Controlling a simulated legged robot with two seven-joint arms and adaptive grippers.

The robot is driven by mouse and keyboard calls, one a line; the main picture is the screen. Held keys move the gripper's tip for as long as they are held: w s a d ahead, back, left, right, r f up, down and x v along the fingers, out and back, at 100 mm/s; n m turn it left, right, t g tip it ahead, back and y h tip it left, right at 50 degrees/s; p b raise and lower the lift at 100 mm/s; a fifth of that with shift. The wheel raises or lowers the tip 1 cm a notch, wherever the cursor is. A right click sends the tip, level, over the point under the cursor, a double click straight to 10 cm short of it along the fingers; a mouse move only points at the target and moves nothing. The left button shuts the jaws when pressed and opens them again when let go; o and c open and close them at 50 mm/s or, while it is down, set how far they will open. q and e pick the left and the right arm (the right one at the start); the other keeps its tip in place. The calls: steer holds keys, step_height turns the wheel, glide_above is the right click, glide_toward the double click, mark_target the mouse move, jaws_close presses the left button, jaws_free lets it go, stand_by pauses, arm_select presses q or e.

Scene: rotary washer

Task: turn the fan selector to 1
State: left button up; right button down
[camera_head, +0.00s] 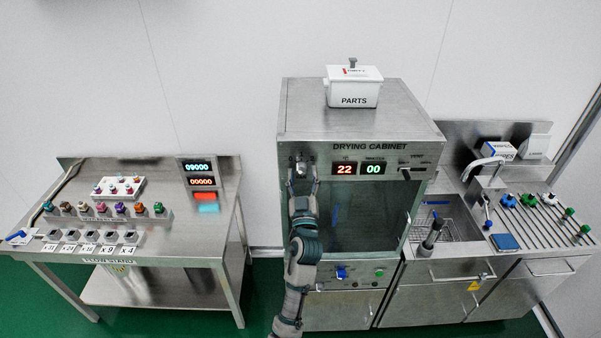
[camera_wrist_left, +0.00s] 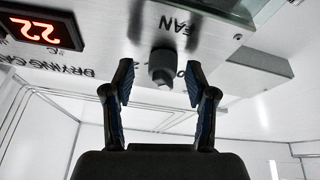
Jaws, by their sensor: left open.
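The fan selector (camera_wrist_left: 162,68) is a small dark knob under the word FAN in the left wrist view, which shows the panel upside down. My left gripper (camera_wrist_left: 160,82) is open. Its two fingers show on either side of the knob, with visible gaps; I cannot tell how far the tips are from the panel. In the head view my left gripper (camera_head: 302,162) is at the upper left of the drying cabinet (camera_head: 375,120) front and hides the selector. The knob's set position cannot be read. My right gripper is not in view.
Red 22 (camera_head: 344,168) and green 00 (camera_head: 373,168) displays sit right of the gripper. A glass door (camera_head: 365,220) is below, with a blue knob (camera_head: 341,272) lower down. A PARTS box (camera_head: 354,90) stands on top. A sink unit (camera_head: 450,225) and a table (camera_head: 150,255) flank the cabinet.

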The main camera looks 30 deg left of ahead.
arm_select(q)
steer(key=shift+d, duration=0.15)
steer(key=shift+c, duration=0.8)
steer(key=shift+d, duration=0.15)
steer(key=c, duration=0.4)
steer(key=shift+s+r, duration=0.1)
steer(key=c, duration=0.4)
steer(key=shift+s+a, duration=0.1)
steer(key=shift+a, duration=0.2)
jaws_close()
steer(key=shift+a, duration=0.2)
steer(key=shift+d, duration=0.15)
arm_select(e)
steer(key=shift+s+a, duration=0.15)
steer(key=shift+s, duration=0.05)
